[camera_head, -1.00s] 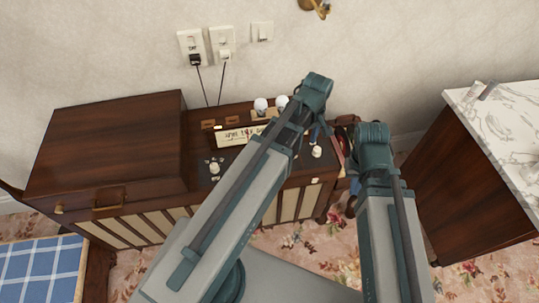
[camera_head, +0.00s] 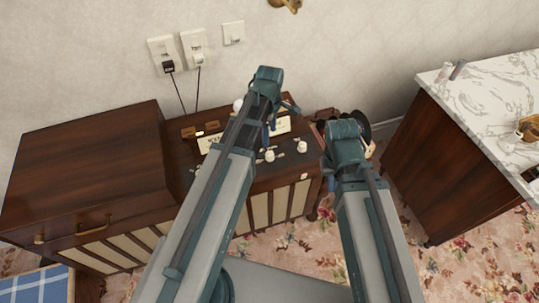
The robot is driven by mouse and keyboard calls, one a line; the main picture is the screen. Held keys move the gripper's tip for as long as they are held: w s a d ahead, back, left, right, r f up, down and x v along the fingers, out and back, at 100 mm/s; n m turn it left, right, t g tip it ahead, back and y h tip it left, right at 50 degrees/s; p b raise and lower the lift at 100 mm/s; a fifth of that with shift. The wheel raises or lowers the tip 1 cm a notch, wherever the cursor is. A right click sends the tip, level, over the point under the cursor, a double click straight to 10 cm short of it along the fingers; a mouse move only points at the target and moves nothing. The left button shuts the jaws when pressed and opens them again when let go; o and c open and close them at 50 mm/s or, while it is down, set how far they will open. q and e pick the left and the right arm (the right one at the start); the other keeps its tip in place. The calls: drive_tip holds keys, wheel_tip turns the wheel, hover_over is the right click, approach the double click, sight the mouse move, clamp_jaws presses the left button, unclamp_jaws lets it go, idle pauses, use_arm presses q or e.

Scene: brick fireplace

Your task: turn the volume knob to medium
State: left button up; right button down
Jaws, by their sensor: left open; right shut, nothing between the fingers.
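The wooden console (camera_head: 85,160) has a light dial strip (camera_head: 280,126) and small white knobs on its top panel. One knob (camera_head: 269,155) sits just right of my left arm, with tick marks around it. Another knob (camera_head: 301,147) is to its right. I cannot read which is the volume knob or its setting. My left gripper (camera_head: 268,128) is open over the dial strip, above and behind the knobs, partly hidden by its wrist. My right gripper (camera_head: 329,172) is shut and empty, mostly hidden behind its wrist, right of the console's right end.
Two wall plugs (camera_head: 168,66) (camera_head: 199,58) hang cords down behind the console. A marble-topped cabinet (camera_head: 485,95) stands at the right. Dark objects (camera_head: 357,124) lie behind my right wrist. Floral carpet (camera_head: 455,270) is open at the lower right.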

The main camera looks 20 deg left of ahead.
sight(270, 153)
use_arm(q)
wheel_tip(270, 153, down, 11)
drive_tip(key=b, duration=1)
drive_tip(key=shift+f, duration=0.1)
clamp_jaws()
